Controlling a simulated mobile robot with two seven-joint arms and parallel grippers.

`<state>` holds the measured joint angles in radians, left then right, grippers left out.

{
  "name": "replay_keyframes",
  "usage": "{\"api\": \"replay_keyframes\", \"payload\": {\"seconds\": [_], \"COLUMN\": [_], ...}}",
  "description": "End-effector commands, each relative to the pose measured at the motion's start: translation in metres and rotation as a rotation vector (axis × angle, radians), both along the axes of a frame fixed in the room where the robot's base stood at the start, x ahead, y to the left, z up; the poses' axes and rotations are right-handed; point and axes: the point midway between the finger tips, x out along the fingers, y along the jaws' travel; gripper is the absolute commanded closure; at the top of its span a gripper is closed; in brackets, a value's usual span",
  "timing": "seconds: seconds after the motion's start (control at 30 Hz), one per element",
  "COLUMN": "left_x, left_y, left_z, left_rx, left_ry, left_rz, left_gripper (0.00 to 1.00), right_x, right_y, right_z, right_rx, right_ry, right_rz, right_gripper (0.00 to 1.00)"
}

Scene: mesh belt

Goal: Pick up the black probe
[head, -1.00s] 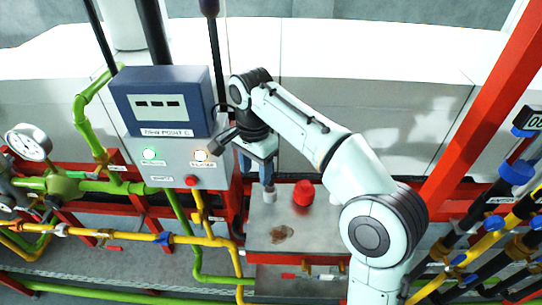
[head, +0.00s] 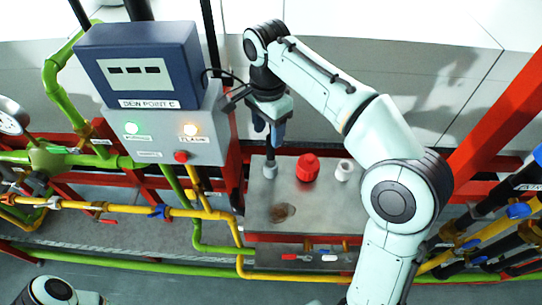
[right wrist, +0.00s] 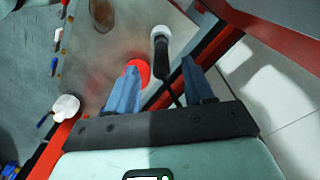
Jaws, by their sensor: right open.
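The black probe (right wrist: 161,62) stands in a pale round holder (right wrist: 160,32) on the metal shelf. In the head view the probe (head: 270,153) shows as a short dark piece above the holder (head: 270,169), its upper part hidden by my gripper. My right gripper (head: 268,134) points down over it, with blue fingers. In the right wrist view the fingers (right wrist: 160,75) are open and apart, one on each side of the probe in the picture. I cannot tell whether either finger touches it. My left gripper is not in view.
A red cap (head: 308,168) and a white cup (head: 343,170) stand on the shelf (head: 325,213), right of the holder. A blue-topped control box (head: 143,66) stands close left of my gripper. Yellow and green pipes run in front. A brown stain (head: 284,212) marks the shelf.

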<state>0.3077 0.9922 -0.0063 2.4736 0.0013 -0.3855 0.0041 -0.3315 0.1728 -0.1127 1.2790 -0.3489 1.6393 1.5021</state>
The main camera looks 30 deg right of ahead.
Motion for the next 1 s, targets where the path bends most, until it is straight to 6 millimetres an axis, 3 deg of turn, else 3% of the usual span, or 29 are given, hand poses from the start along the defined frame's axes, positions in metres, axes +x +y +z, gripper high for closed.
{"api": "replay_keyframes", "payload": {"seconds": [0.4, 0.67, 0.7, 0.8, 0.87, 1.0], "left_x": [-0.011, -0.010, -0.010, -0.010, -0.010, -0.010], "left_y": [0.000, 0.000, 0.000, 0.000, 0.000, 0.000], "left_z": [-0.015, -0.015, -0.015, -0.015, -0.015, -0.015], "left_rx": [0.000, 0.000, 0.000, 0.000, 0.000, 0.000], "left_ry": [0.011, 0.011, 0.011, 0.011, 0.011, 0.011], "left_rz": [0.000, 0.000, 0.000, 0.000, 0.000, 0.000], "left_gripper": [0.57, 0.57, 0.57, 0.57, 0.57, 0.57], "right_x": [0.000, 0.001, 0.001, 0.001, 0.001, 0.001], "right_y": [-0.007, -0.007, -0.007, -0.007, -0.007, -0.007], "right_z": [-0.049, -0.052, -0.052, -0.051, -0.051, -0.051], "right_rx": [0.000, 0.001, 0.001, 0.001, 0.000, 0.001], "right_ry": [0.000, -0.003, -0.003, -0.003, -0.002, -0.003], "right_rz": [0.000, 0.000, 0.000, 0.000, 0.000, 0.000], "right_gripper": [0.48, 0.48, 0.51, 0.83, 1.00, 1.00]}}
